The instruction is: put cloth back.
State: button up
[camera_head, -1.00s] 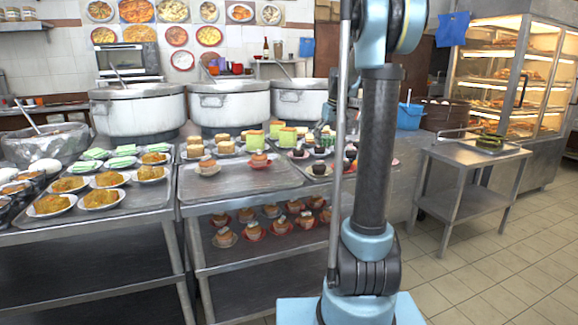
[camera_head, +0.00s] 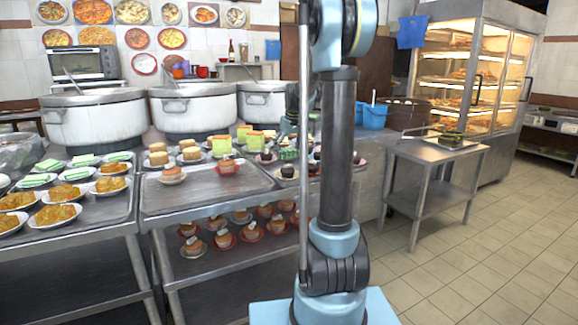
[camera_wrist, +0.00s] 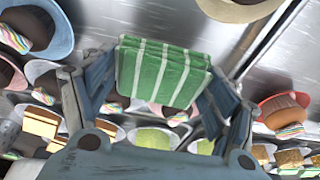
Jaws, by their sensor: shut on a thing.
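A folded green cloth with white stripes (camera_wrist: 165,75) is held between the two fingers of my gripper (camera_wrist: 158,95) in the wrist view. The fingers press on its left and right sides. It hangs above plates of cakes, with no contact to them that I can see. In the head view my gripper is mostly hidden behind my own arm, and I cannot make out the held cloth there for certain.
A steel counter (camera_head: 205,195) bears plated cakes, with large pots (camera_head: 95,120) behind. Green-and-white striped items (camera_head: 62,190) lie at its left. A steel side table (camera_head: 432,152) holds a tray (camera_head: 452,142). A glass display case (camera_head: 480,85) stands behind. The tiled floor (camera_head: 500,240) at right is clear.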

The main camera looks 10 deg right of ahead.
aim_at(290, 150)
jog(key=shift+f, duration=2.7)
jog(key=o, duration=1.2)
jog(key=shift+f, duration=0.1)
jog(key=v, duration=1.1)
jog(key=shift+s+r, duration=0.1)
jog(key=shift+r, duration=0.2)
jog(key=s+a+f+m, duration=0.1)
jog(key=s+f, duration=0.1)
jog(key=s, duration=0.9)
jog(key=s+f+m, duration=0.1)
jog(key=s+f, duration=0.2)
jog(key=s, duration=0.8)
jog(key=shift+m+g+h, duration=0.3)
jog(key=shift+m+h, duration=0.2)
jog(key=shift+m, duration=0.2)
jog(key=s+f, duration=0.4)
jog(key=s, duration=0.2)
jog(key=s+f, duration=0.5)
jog(key=s, duration=0.1)
jog(key=s+f, duration=0.5)
jog(key=s, duration=0.2)
jog(key=shift+d, duration=0.3)
